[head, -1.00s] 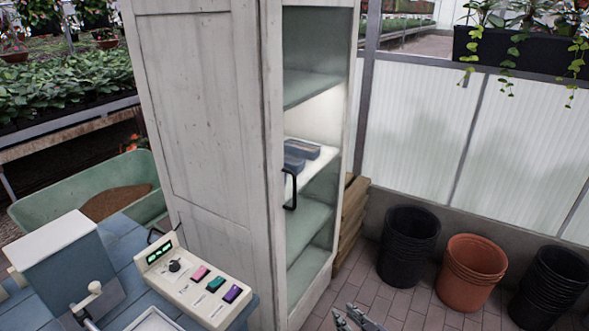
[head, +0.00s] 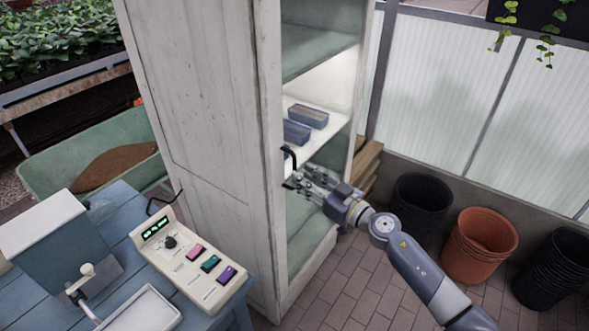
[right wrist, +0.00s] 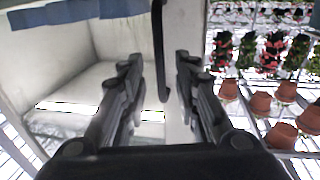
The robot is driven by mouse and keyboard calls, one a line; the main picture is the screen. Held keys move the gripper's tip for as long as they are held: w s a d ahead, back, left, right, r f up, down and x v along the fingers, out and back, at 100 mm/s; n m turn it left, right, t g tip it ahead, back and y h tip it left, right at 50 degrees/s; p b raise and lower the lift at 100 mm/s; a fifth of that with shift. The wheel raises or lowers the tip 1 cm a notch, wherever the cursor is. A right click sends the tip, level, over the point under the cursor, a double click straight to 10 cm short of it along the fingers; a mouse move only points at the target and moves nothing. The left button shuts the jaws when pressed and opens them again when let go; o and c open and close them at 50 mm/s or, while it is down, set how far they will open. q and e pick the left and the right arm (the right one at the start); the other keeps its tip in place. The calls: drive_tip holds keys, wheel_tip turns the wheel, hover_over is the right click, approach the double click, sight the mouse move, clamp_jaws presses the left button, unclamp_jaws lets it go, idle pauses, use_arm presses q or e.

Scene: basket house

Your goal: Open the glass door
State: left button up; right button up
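The glass door (head: 318,205) forms the front of a tall white cabinet (head: 205,120) and looks closed. Its black bar handle (head: 291,158) stands upright on the door's left edge. My right gripper (head: 297,181) is at the lower part of the handle, in front of the glass. In the right wrist view its two fingers are open (right wrist: 160,65). The handle (right wrist: 159,45) shows between and ahead of the fingers; I cannot tell whether they touch it. My left gripper is not in view.
Blue-grey trays (head: 308,116) sit on a shelf behind the glass. A blue table (head: 120,225) with a control panel (head: 190,260) stands at the left. Black pots (head: 422,200) and a terracotta pot stack (head: 478,245) stand right. Brick floor (head: 350,290) before the cabinet is open.

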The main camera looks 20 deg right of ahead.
drive_tip(key=x, duration=0.4)
drive_tip(key=shift+w+a, duration=0.15)
drive_tip(key=shift+w, duration=0.15)
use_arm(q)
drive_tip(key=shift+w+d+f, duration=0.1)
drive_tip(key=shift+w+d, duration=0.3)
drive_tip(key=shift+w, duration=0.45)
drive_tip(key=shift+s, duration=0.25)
use_arm(e)
clamp_jaws()
